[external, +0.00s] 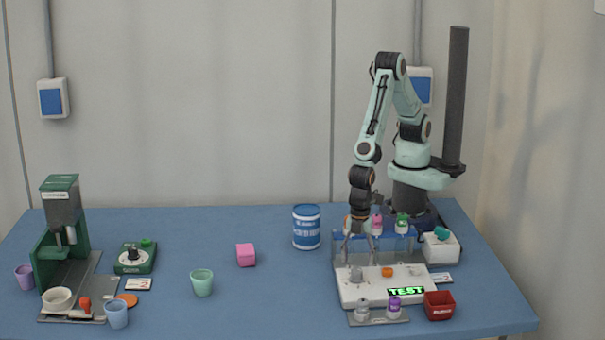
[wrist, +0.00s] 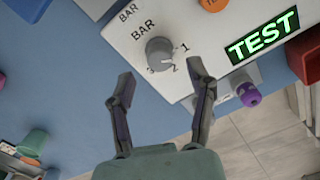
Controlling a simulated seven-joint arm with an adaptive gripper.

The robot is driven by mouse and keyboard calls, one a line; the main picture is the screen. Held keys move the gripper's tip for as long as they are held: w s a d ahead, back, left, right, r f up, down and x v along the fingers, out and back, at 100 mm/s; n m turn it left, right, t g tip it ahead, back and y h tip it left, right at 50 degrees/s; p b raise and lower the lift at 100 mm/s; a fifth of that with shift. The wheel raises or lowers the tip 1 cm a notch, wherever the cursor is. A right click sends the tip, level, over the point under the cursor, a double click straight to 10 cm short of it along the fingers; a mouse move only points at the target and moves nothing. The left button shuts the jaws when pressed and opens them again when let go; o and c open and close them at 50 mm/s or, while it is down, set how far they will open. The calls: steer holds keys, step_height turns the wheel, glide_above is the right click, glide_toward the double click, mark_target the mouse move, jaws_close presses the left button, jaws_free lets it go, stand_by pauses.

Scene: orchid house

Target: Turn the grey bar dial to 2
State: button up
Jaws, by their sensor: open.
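The grey bar dial (wrist: 161,54) is a round knob on the white panel (wrist: 122,40), beside the word BAR. The figures 3, 2 and 1 are printed around its edge, and I cannot tell surely which figure it points at. In the external view the dial (external: 356,274) sits at the left of the white panel (external: 350,296). My gripper (wrist: 161,75) is open and empty. Its two fingertips are apart on either side of the near part of the dial, not visibly touching it. In the external view my gripper (external: 358,248) hangs above and behind the dial.
An orange knob (external: 387,272) and a lit green TEST display (external: 406,291) share the panel. A clear blue-edged rack with coloured-capped items stands close behind it. A purple-capped vial (external: 394,304) and a red bin (external: 439,305) are in front.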

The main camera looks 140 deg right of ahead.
mark_target(356, 268)
steer(key=shift+f, duration=1.55)
jaws_close()
steer(key=shift+m, duration=0.4)
steer(key=m, duration=0.5)
steer(key=shift+m, duration=0.4)
steer(key=m, duration=0.5)
steer(key=shift+m, duration=0.3)
